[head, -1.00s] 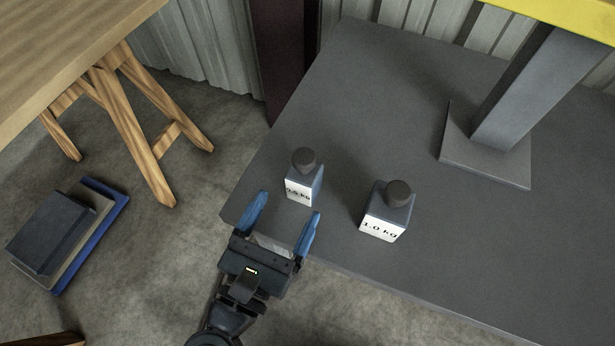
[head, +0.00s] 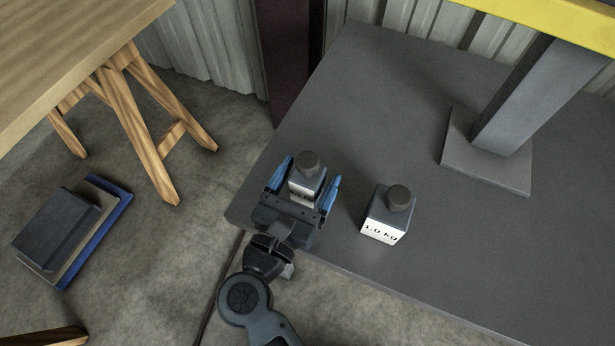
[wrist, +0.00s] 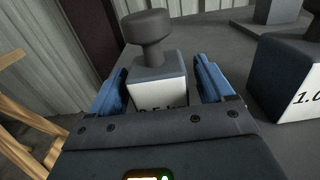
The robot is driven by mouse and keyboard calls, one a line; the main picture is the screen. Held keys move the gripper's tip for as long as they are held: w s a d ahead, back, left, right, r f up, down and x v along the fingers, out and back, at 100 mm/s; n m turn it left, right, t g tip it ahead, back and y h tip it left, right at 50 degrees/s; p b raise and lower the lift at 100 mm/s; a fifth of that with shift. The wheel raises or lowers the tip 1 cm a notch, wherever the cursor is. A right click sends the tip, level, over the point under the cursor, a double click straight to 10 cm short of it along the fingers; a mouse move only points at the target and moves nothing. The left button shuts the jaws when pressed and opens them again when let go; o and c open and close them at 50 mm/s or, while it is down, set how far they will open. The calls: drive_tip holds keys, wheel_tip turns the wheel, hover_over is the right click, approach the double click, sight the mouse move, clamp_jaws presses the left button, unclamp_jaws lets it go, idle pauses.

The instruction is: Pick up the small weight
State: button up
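The small weight (head: 308,172) is a dark grey block with a round knob on top and a white label. It stands upright on the grey platform. My gripper (head: 309,174) is open, with its two blue fingers on either side of the small weight. In the wrist view the small weight (wrist: 156,68) sits between the fingers, with a gap visible on the right; contact on the left is hard to tell. The lower part of its label is hidden by the gripper body. The larger 1.0 kg weight (head: 388,214) stands to the right, apart from my gripper.
The grey platform (head: 400,120) has clear room behind the weights. A grey post on a square base plate (head: 486,160) stands at the right. A wooden trestle table (head: 60,55) is at the left, with stacked flat boxes (head: 70,230) on the floor below.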

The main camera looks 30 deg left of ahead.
drive_tip(key=c, duration=1.3)
drive_tip(key=shift+r, duration=0.1)
drive_tip(key=shift+c, duration=0.3)
